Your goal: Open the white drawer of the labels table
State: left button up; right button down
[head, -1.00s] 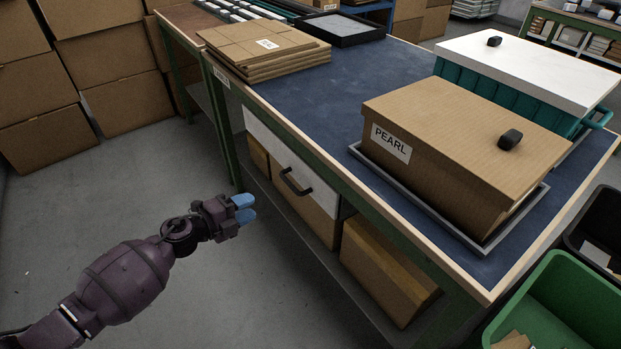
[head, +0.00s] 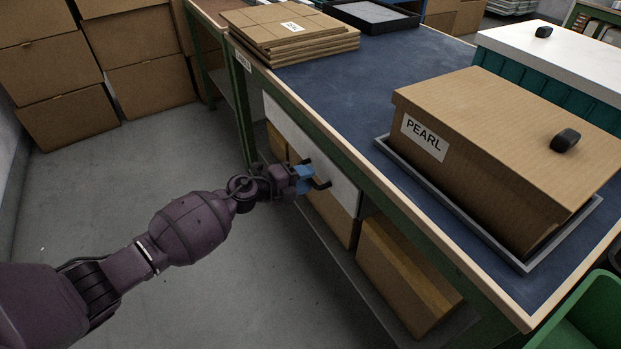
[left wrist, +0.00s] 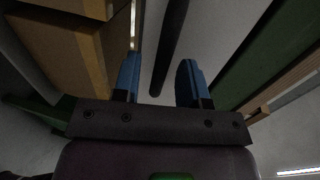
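The white drawer (head: 337,184) sits under the blue-topped labels table (head: 345,68) and looks shut. Its dark bar handle (head: 322,185) is partly hidden behind my left gripper (head: 304,178). In the left wrist view my left gripper (left wrist: 158,78) is open, with its two blue fingers apart. The dark handle bar (left wrist: 171,45) runs between the fingers, with a gap to each side. My right gripper is not in view.
Cardboard boxes (head: 400,275) stand on the table's lower shelf under the drawer. A PEARL carton (head: 480,150) sits on a grey tray on the tabletop. A green bin (head: 580,325) stands at the lower right. The floor left of the table is clear.

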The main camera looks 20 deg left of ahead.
pick_arm(q)
jog(key=shift+w+d+f, duration=0.1)
jog(key=shift+w+d, duration=0.4)
jog(key=shift+w, duration=0.05)
grip_shut()
